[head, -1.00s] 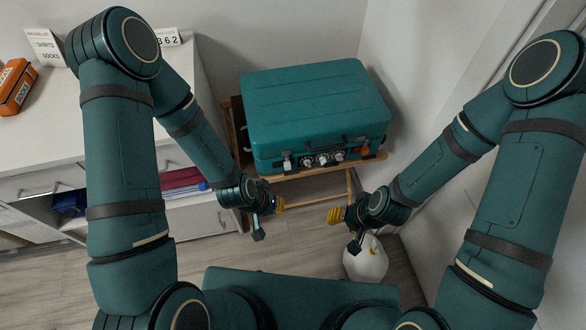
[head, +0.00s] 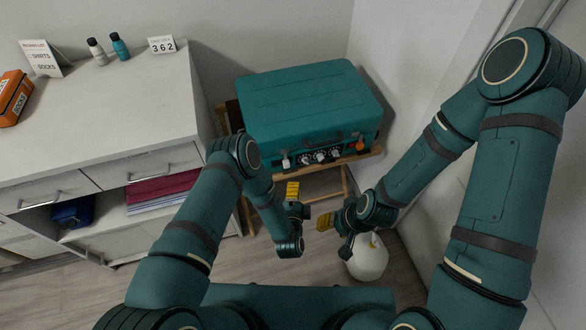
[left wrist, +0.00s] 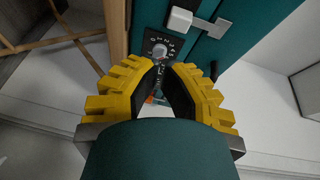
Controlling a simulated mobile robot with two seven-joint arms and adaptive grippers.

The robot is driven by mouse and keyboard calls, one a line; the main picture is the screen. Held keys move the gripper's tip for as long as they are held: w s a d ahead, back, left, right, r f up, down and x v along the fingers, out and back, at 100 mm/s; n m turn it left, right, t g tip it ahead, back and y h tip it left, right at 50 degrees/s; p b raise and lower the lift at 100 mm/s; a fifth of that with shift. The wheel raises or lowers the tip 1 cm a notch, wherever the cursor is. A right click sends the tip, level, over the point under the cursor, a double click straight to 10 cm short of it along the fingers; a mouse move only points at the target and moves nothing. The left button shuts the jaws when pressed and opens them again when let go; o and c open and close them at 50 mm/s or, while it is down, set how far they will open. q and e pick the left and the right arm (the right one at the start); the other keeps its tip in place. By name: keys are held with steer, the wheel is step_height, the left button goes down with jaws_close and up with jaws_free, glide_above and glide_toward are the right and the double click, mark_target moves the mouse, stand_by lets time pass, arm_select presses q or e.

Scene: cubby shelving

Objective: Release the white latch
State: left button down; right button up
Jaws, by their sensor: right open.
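A teal suitcase (head: 310,100) lies on a wooden stand, its front edge facing me. The white latch (head: 286,163) is on the left of that front face. My right gripper (head: 325,221) is open and empty, lower and to the right.
Several dials (head: 322,156) and an orange latch (head: 360,146) share the suitcase front. A wooden stand (head: 345,180) carries the case. A white dresser (head: 110,110) stands left, a wall right. A white rounded object (head: 368,262) is on the floor below my right gripper.

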mark_target(288, 167)
arm_select(q)
steer(key=shift+s+d+m+t+y, duration=0.1)
steer(key=shift+s+m+t+y, duration=0.25)
steer(key=shift+s+m, duration=0.2)
steer(key=shift+w, duration=0.15)
steer(key=w+b, duration=0.2)
steer(key=w, duration=0.7)
steer(key=shift+w+d, duration=0.1)
steer(key=shift+w, duration=0.3)
steer(key=a, duration=0.1)
steer(key=s+a, duration=0.1)
steer(key=shift+a+r+p, duration=0.1)
steer(key=shift+a+p, duration=0.2)
steer(key=shift+p, duration=0.1)
steer(key=shift+a, duration=0.15)
steer(key=shift+a+f, duration=0.1)
steer(key=shift+f, duration=0.1)
